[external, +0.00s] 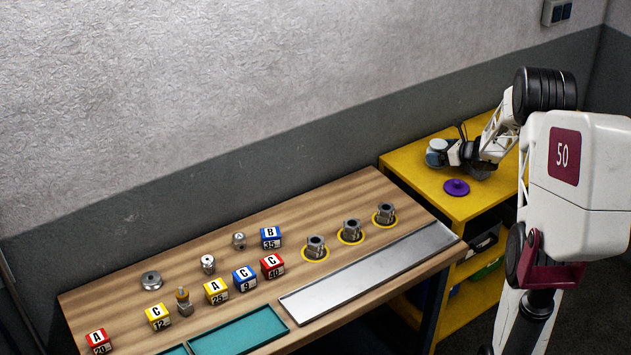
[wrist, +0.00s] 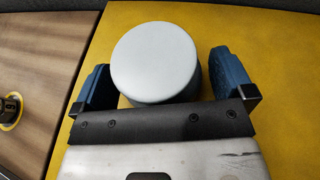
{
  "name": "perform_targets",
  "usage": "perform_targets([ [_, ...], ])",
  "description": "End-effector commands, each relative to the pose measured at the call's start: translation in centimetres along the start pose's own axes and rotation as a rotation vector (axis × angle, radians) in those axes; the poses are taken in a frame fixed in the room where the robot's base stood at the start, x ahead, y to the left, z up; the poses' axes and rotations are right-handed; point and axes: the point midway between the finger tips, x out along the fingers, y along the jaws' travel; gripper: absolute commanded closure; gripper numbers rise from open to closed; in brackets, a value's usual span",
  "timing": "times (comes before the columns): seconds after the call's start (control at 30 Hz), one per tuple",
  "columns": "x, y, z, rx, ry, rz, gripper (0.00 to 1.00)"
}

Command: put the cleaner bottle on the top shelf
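The cleaner bottle appears to be the round thing with a pale grey top (wrist: 156,62) and a darker blue-grey side. It stands upright on the yellow top shelf (external: 420,180), near the wall, and also shows in the external view (external: 437,146). My gripper (wrist: 160,85) is low over the shelf, with one blue finger on each side of the bottle. A narrow gap shows at each finger, so it looks open around the bottle. In the external view my gripper (external: 452,152) reaches the bottle from the right. The bottle's lower part is mostly hidden.
A purple lidded or knobbed disc (external: 456,187) lies on the yellow top close in front of my gripper. Bins stand on the lower shelf. The wooden bench (external: 110,300) to the left holds lettered blocks, metal parts, a steel plate (external: 370,273) and teal trays (external: 240,333).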

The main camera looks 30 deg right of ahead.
Motion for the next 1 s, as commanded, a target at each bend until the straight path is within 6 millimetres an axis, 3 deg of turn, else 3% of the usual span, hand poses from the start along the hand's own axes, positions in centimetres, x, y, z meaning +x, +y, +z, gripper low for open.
perform_targets([
  [0.47, -0.7, -0.1, 0.2, 0.001, 0.0, -0.001, 0.0],
  [0.67, -2.8, 0.0, 0.3, 0.0, 0.0, -0.002, 0.0],
  [1.0, -8.1, 0.0, 0.2, 0.0, 0.0, -0.002, 0.0],
])
